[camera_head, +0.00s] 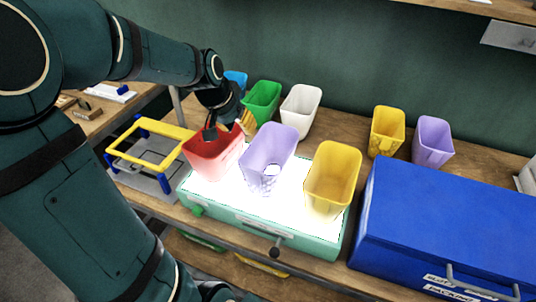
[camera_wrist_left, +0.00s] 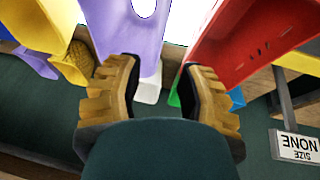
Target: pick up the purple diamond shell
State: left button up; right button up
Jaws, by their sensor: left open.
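A purple shell (camera_head: 268,155) shaped like a tapered open cup stands on the lit white top of a green box, between a red and a yellow shell. A second purple shell (camera_head: 433,142) stands at the back right of the table; I cannot tell which has the diamond pattern. My left gripper (camera_head: 238,125) is open and empty behind the red and purple shells. In the left wrist view its two yellow ribbed fingers (camera_wrist_left: 160,72) are spread, with the lit-box purple shell (camera_wrist_left: 130,30) ahead of them. My right gripper is not in view.
The red shell (camera_head: 213,150) and yellow shell (camera_head: 333,178) flank the purple one on the green light box (camera_head: 262,228). Green (camera_head: 262,98), white (camera_head: 301,110) and yellow (camera_head: 387,130) shells stand behind. A blue box (camera_head: 445,230) fills the right; a yellow-blue frame (camera_head: 150,145) stands left.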

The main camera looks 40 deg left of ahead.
aim_at(254, 156)
pick_arm(q)
jog(key=b+x, duration=0.2)
jog(key=x, duration=1.1)
jog(key=shift+f, duration=0.3)
jog(key=shift+f+b, duration=0.25)
jog(key=shift+b, duration=0.25)
grip_shut()
